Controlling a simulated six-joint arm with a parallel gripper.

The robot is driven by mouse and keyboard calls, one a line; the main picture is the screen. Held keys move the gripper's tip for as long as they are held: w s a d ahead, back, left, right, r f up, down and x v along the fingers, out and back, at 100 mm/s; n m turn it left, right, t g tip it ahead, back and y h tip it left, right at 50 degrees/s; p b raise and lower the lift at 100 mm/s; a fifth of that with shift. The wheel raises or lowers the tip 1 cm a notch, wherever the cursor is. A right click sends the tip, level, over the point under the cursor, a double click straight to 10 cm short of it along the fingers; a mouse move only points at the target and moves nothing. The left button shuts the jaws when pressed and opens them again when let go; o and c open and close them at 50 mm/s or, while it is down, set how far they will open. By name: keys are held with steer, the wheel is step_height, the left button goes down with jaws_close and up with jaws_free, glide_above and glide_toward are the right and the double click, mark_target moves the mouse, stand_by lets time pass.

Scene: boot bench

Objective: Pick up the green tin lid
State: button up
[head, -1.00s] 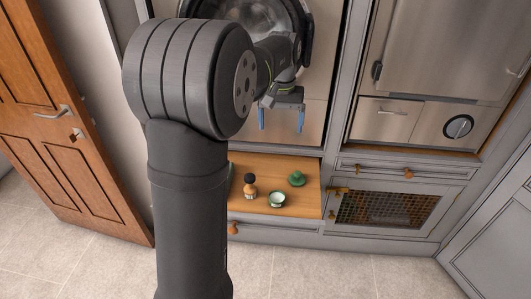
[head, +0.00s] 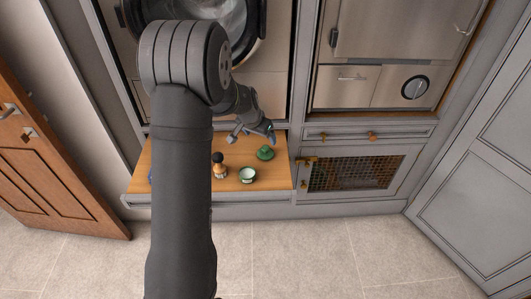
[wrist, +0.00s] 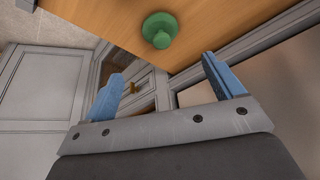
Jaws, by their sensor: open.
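The green tin lid (head: 265,153) lies on the wooden pull-out board (head: 175,186), toward its right back. It is round with a raised knob. In the wrist view the lid (wrist: 160,28) shows at the top centre, beyond the fingertips. My gripper (wrist: 164,70) is open and empty, its two blue fingers apart. In the head view my gripper (head: 256,134) is just behind and above the lid, apart from it. Part of the gripper is small and hard to make out there.
A small bottle with a dark cap (head: 219,165) and a green-and-white cup (head: 247,175) stand left and in front of the lid. A blue thing at the board's left is mostly hidden by my arm. A mesh-fronted cabinet door (head: 355,174) is to the right.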

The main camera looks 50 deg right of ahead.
mark_target(265, 147)
steer(key=x, duration=1.2)
steer(key=shift+w+d, duration=0.1)
steer(key=shift+w, duration=0.1)
steer(key=c, duration=1.1)
